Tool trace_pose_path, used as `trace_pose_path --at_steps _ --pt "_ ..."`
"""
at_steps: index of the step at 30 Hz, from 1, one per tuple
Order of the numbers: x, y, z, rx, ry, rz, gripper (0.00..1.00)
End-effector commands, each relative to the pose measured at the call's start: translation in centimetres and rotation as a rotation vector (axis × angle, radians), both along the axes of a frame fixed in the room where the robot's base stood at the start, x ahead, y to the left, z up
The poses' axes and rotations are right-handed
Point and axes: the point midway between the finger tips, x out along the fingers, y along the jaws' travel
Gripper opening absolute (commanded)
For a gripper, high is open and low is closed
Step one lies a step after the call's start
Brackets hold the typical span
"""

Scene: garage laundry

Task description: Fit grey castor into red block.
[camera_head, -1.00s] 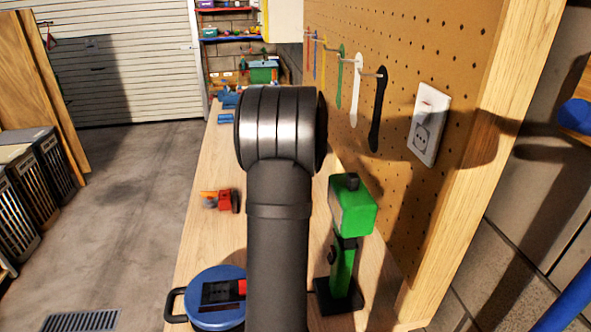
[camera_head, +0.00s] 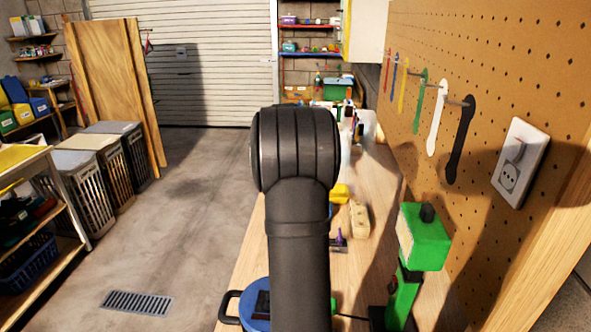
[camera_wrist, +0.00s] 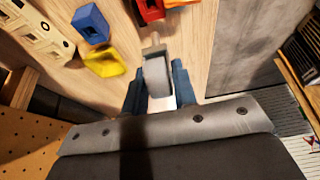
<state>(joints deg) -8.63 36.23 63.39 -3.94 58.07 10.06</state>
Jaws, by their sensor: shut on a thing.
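The grey castor (camera_wrist: 156,76) is between the blue fingers of my gripper (camera_wrist: 158,88) in the wrist view. Its wheel is by the fingers and its narrow stem points towards the top of the picture, away from my wrist. A red block (camera_wrist: 150,9) shows at the top edge, partly cut off, beyond the stem. The stem and the red block look apart. In the head view my own arm hides the gripper, the castor and the red block.
In the wrist view, a yellow block (camera_wrist: 104,63), a blue block (camera_wrist: 90,23) and a beige block with holes (camera_wrist: 42,38) lie left of the castor. The head view shows a green device (camera_head: 425,240) on the bench's right and a blue round lidded thing (camera_head: 254,302) at front.

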Motion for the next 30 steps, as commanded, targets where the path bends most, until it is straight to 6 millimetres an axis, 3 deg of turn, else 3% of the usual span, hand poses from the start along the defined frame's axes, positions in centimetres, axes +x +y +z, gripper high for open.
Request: trace_pose_path --at_steps 11,30 --pt "0.0 0.0 -0.7 0.001 0.000 0.000 0.01" --pt "0.0 0.0 -4.5 0.001 0.001 0.000 0.01"
